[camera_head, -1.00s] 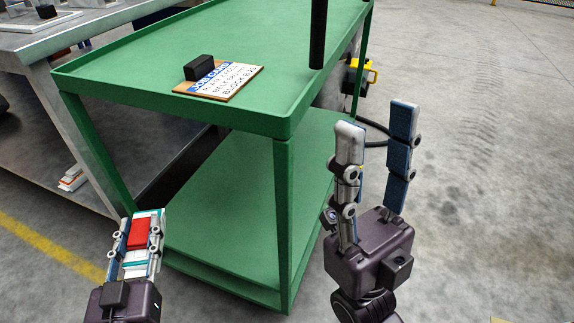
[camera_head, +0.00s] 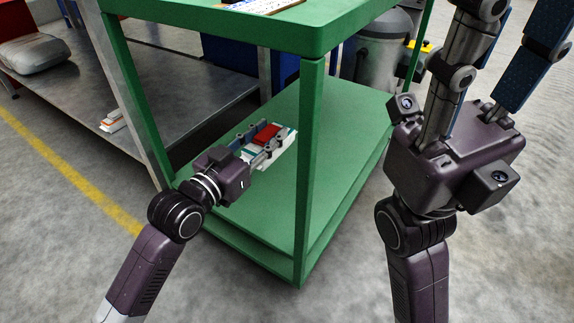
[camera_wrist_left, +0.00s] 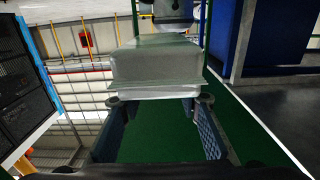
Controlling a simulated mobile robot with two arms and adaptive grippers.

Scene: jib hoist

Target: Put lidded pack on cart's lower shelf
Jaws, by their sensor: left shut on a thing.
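The lidded pack (camera_head: 287,147) is white and teal with a red patch on top. My left gripper (camera_head: 268,139) is shut on it, one finger along each side. It reaches in from the cart's left side, between the top and the green lower shelf (camera_head: 345,112). The pack appears over the shelf; whether it touches is unclear. In the left wrist view the pack (camera_wrist_left: 158,70) looks like a pale grey box with a wider rim, beyond the fingertips, with green shelf below. My right gripper (camera_head: 497,45) is open and empty right of the cart, its fingertips partly cut off.
A green cart post (camera_head: 308,170) stands just right of the held pack, and the cart's top (camera_head: 230,32) overhangs it. The lower shelf looks clear around the pack. A metal bench (camera_head: 180,85) stands at left. Grey floor is open at right.

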